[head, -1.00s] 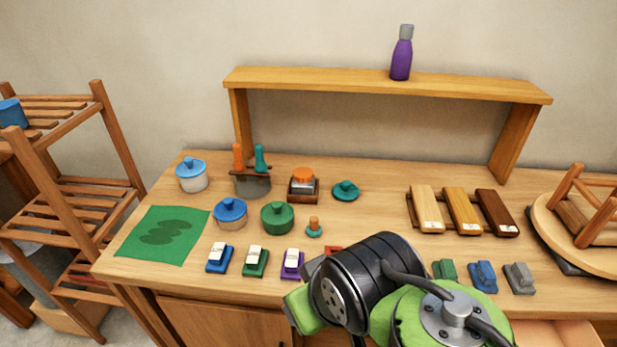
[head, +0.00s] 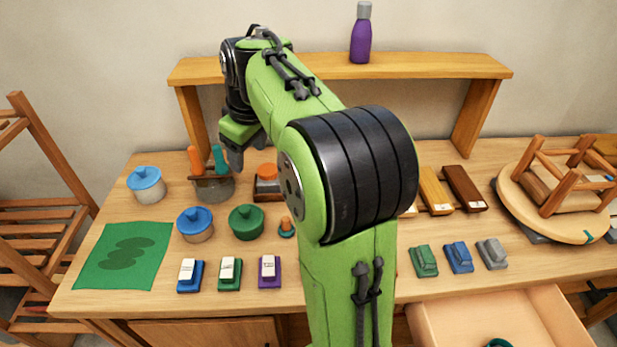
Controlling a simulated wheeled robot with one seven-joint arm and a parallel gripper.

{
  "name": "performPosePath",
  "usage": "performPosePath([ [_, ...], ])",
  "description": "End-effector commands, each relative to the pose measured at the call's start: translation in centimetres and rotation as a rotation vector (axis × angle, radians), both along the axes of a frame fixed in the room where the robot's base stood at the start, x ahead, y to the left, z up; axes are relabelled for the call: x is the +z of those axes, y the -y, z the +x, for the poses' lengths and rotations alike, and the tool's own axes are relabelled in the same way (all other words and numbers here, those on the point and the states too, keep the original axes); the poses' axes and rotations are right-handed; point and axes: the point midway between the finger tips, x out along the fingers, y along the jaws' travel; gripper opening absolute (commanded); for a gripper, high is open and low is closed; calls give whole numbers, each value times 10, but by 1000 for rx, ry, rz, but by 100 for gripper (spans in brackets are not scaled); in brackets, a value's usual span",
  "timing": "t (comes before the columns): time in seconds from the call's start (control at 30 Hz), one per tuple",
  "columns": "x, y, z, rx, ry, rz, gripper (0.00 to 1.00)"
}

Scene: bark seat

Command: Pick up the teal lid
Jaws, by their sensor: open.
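The teal lid that lay on the table right of the orange-topped jar is not visible now; my arm covers that area.
A blue-lidded white pot (head: 147,185), a blue-lidded pot (head: 196,224) and a green pot (head: 246,222) stand near the gripper. A raised shelf (head: 420,68) with a purple bottle (head: 361,38) spans the back. The drawer (head: 470,322) stands open at front right.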

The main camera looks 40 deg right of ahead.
Motion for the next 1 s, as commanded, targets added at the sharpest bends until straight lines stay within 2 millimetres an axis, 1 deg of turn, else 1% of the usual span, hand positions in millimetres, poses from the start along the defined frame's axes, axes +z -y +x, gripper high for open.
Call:
performPosePath([
  [0.03, -6, 27, 16, 5, -13, 15, 62],
  [0.07, -10, 44, 23, 16, -16, 23, 62],
  [0.1, -17, 66, 33, 30, -19, 35, 62],
  [0.17, -29, 101, 43, 47, -18, 55, 62],
  [0.2, -39, 125, 47, 57, -15, 70, 62],
  [0.23, -47, 144, 48, 62, -9, 80, 62],
  [0.27, -56, 162, 49, 66, -4, 92, 62],
  [0.3, -68, 187, 47, 70, 7, 106, 62],
  [0.4, -98, 241, 34, 72, 36, 134, 62],
  [0.5, -119, 275, 20, 71, 62, 148, 62],
  [0.6, -131, 289, 12, 72, 75, 154, 62],
  [0.67, -138, 290, 13, 73, 76, 155, 62],
  [0.9, -193, 282, 35, 73, 73, 156, 62],
  [1.0, -214, 279, 43, 73, 73, 155, 62],
])
